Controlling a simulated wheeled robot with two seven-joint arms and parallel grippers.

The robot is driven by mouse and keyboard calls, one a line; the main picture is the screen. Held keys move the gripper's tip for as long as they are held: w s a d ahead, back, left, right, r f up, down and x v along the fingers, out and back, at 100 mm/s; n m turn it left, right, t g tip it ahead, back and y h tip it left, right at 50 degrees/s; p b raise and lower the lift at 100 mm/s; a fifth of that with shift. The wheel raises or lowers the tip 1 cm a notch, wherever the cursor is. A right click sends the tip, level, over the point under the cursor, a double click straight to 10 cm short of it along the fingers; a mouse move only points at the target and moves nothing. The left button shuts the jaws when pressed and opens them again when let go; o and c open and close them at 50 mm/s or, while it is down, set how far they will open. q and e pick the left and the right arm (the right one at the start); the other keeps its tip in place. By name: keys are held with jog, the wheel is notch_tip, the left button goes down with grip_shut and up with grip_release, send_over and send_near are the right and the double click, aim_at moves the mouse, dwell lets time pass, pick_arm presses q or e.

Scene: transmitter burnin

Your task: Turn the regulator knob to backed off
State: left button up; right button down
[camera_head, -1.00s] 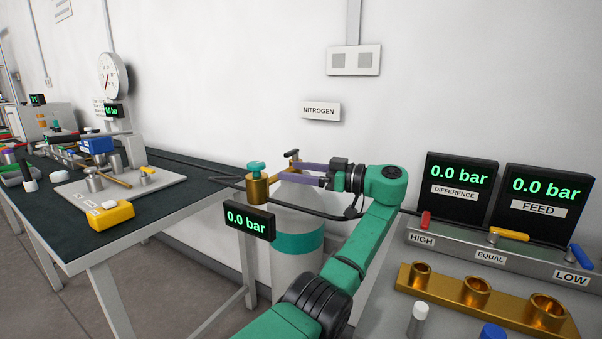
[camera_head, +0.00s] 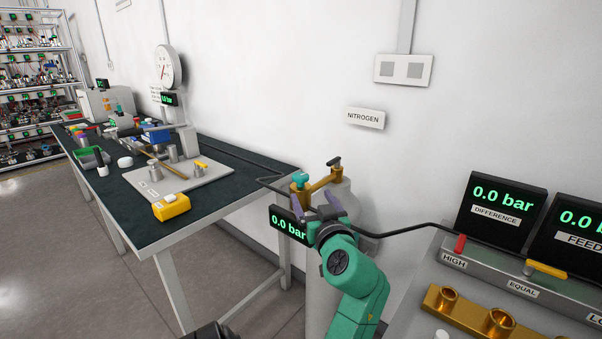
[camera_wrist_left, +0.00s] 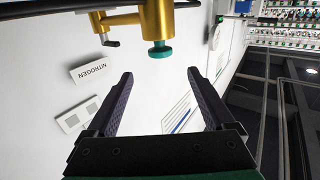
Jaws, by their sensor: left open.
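The regulator has a teal knob (camera_head: 300,180) on a brass body beside the nitrogen cylinder (camera_head: 319,292). In the left wrist view the teal knob (camera_wrist_left: 160,50) hangs from the brass body (camera_wrist_left: 157,18), ahead of and between the fingertips in the picture. My left gripper (camera_head: 314,201) has its purple fingers spread and empty just in front of the regulator. In the left wrist view the left gripper (camera_wrist_left: 160,76) shows clear space between its fingers, and I see no contact with the knob. The regulator display (camera_head: 288,226) reads 0.0 bar, partly covered by the gripper. My right gripper is not in view.
A dark-handled valve (camera_head: 334,162) sits on the cylinder top, close to the regulator. A black hose (camera_head: 405,231) runs right to the manifold with HIGH and EQUAL labels. A cluttered bench (camera_head: 235,204) stands left. The wall carries a NITROGEN sign (camera_head: 366,118).

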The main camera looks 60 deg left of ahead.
aim_at(301, 175)
pick_arm(q)
jog(key=p+x, duration=0.2)
jog(key=x, duration=1)
jog(key=shift+w+a, duration=0.1)
jog(key=shift+a, duration=0.15)
jog(key=c, duration=1.3)
jog(key=n+g+b, duration=0.1)
jog(key=g+b, duration=0.1)
jog(key=b, duration=0.1)
jog(key=n+g+b, duration=0.1)
jog(key=g+b, duration=0.1)
jog(key=b, duration=0.1)
jog(key=shift+f+n+y+b, duration=0.3)
jog(key=shift+f+n+y, duration=0.1)
jog(key=shift+c, duration=0.2)
jog(key=shift+r+g, duration=0.2)
jog(key=shift+g, duration=0.1)
jog(key=shift+r, duration=0.15)
jog(key=o, duration=1.3)
jog(key=shift+o, duration=0.2)
